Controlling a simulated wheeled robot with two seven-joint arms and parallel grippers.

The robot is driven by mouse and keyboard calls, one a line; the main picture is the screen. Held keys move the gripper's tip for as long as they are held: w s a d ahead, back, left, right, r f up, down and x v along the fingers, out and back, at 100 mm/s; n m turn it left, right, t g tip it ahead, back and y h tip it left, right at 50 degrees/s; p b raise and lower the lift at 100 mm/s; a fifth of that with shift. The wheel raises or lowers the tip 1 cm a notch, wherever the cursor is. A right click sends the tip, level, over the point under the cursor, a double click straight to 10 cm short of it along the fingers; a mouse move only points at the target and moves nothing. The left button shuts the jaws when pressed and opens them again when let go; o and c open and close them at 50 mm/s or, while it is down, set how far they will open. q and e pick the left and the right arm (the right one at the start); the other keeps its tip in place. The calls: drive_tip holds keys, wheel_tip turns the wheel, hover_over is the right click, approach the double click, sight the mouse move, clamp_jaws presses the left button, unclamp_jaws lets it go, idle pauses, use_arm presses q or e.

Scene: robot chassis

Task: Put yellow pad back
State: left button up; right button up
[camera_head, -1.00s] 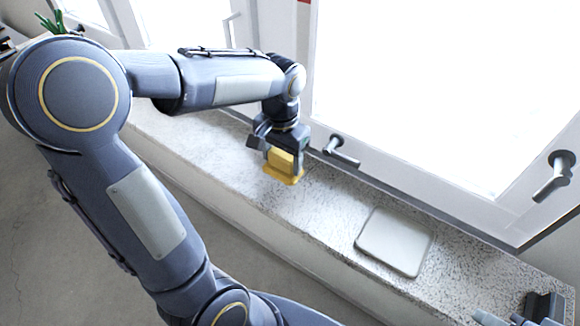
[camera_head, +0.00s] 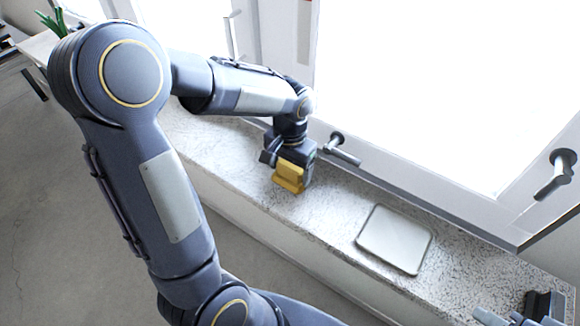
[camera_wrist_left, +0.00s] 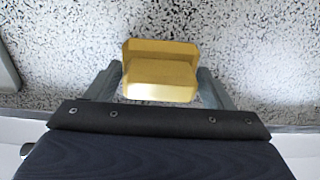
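The yellow pad (camera_head: 288,177) is a small yellow block with a step in it. My left gripper (camera_head: 291,166) points down over the speckled sill and is shut on the pad. In the left wrist view the pad (camera_wrist_left: 160,73) sits between the two grey fingers, one on each side. I cannot tell whether its underside touches the sill. A pale square tray with rounded corners (camera_head: 395,239) lies flat on the sill, to the right of the pad and apart from it. My right gripper (camera_head: 543,308) shows only in part at the lower right corner.
The speckled sill (camera_head: 335,200) runs along a white window frame (camera_head: 440,195). Window handles (camera_head: 343,150) (camera_head: 556,175) stick out behind the pad and near the right edge. The sill between pad and tray is clear. A green plant (camera_head: 55,22) stands far left.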

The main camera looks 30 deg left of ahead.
sight(290, 166)
use_arm(q)
drive_tip(key=shift+o, duration=0.8)
drive_tip(key=shift+r+p, duration=0.3)
drive_tip(key=shift+r, duration=0.05)
wheel_tip(290, 166, up, 10)
drive_tip(key=shift+r, duration=0.2)
drive_tip(key=s+d+f+n+t+h, duration=0.1)
drive_tip(key=s+d+t+h, duration=0.1)
drive_tip(key=s, duration=0.6)
drive_tip(key=s+d+f+n+t+h, duration=0.1)
drive_tip(key=s+d+t, duration=0.1)
drive_tip(key=s, duration=0.6)
drive_tip(key=shift+s+f+n+t+h, duration=0.15)
drive_tip(key=shift+s+n+t+h, duration=0.25)
drive_tip(key=shift+t, duration=0.4)
